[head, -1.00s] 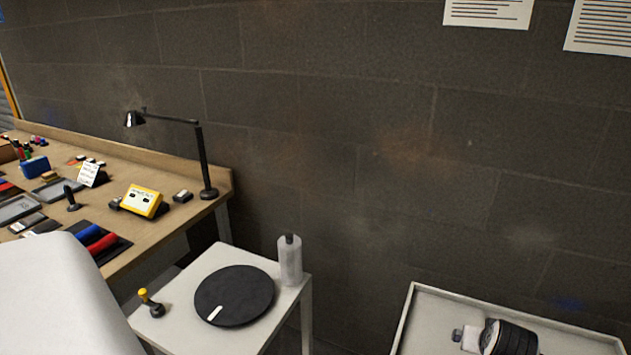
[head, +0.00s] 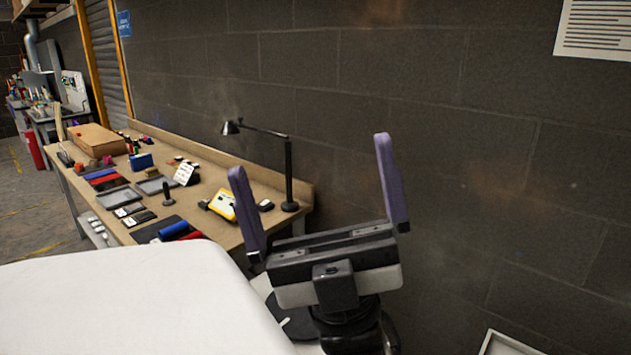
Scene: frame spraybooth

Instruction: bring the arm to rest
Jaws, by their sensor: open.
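My gripper (head: 318,195) is in the middle right of the head view, pointing up, with its two purple fingers wide apart. Nothing is between the fingers. It is raised in front of the dark block wall and the right end of the workbench. It hides most of the small white table; a bit of the round black disc (head: 297,325) shows beside my wrist. The lower part of my arm is out of view.
The wooden workbench (head: 225,172) runs along the wall with a black desk lamp (head: 288,170), a yellow device (head: 221,204) and trays. A pale tray corner (head: 505,342) shows at bottom right. Open floor (head: 45,215) lies at left.

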